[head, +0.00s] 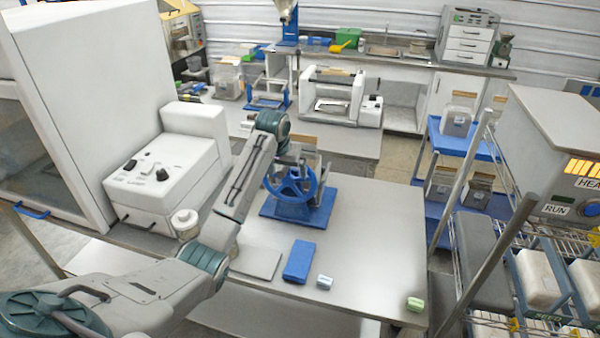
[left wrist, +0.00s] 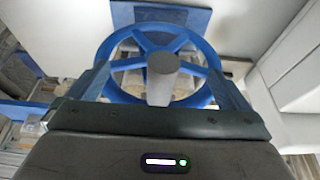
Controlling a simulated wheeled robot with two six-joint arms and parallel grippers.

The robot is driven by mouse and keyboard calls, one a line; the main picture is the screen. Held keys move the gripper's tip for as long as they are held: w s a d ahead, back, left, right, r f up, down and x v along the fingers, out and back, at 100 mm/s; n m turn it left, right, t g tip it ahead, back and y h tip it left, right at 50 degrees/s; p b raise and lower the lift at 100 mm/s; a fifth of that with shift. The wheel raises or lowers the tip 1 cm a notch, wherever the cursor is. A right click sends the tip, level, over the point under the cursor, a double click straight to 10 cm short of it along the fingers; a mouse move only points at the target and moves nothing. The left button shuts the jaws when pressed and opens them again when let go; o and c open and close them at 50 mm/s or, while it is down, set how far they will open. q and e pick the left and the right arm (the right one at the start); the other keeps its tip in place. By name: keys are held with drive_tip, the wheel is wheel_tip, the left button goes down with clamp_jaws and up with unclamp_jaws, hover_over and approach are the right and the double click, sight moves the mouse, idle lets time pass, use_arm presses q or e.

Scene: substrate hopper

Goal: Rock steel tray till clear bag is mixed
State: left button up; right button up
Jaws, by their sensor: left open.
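A blue handwheel (head: 291,183) on a blue base stands on the steel table, and it fills the middle of the left wrist view (left wrist: 130,52). A grey knob (left wrist: 162,80) sticks out from the wheel towards the camera. My left gripper (left wrist: 158,70) is open, its fingers on either side of the knob with gaps between; I cannot tell the exact depth. In the head view my left arm hides part of the stand behind the wheel. A steel tray (head: 333,105) appears to sit in the white-framed machine at the back. I cannot make out a clear bag in it. My right gripper is not in view.
On the steel table (head: 375,235) lie a blue block (head: 299,261), a small white-blue block (head: 324,282) and a green one (head: 415,304). A white control box (head: 165,180) stands at left. A wire rack and heater (head: 565,150) stand at right. The table's right half is mostly clear.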

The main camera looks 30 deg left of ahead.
use_arm(q)
drive_tip(key=shift+r, duration=3.95)
